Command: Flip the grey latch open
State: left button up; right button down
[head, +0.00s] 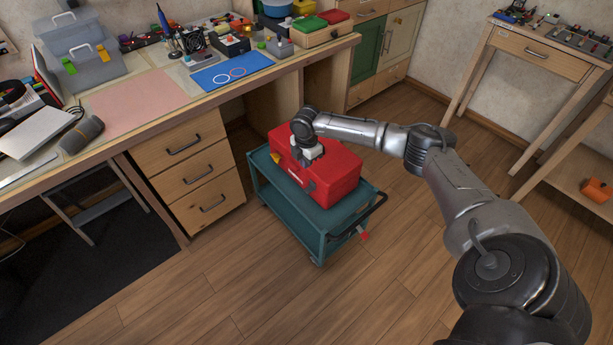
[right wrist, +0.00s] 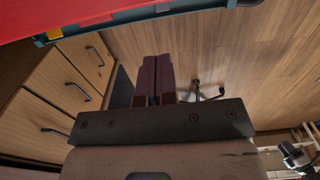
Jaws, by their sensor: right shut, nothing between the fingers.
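A red toolbox (head: 338,180) sits on a teal cart (head: 305,218). A small grey piece (head: 309,186) on its front face looks like the grey latch; it is too small to tell its position. A yellow latch (head: 275,158) is at the left of that face, and a yellow piece (right wrist: 54,34) shows under the red edge in the right wrist view. My right gripper (head: 306,160) is at the toolbox's front, partly covering it. My left gripper is out of view.
A wooden workbench (head: 130,145) with drawers (head: 190,165) stands left of the cart, crowded with tools and boxes. The cart has a dark handle (head: 362,222) at its right. A second table (head: 540,50) stands at far right. The wooden floor (head: 250,285) in front is clear.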

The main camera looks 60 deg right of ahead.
aim_at(307, 190)
notch_tip(307, 190, down, 12)
jog(key=b, duration=0.6)
jog(key=shift+r+b, duration=0.15)
jog(key=shift+b, duration=0.25)
jog(key=shift+f+b, duration=0.55)
jog(key=shift+f, duration=0.35)
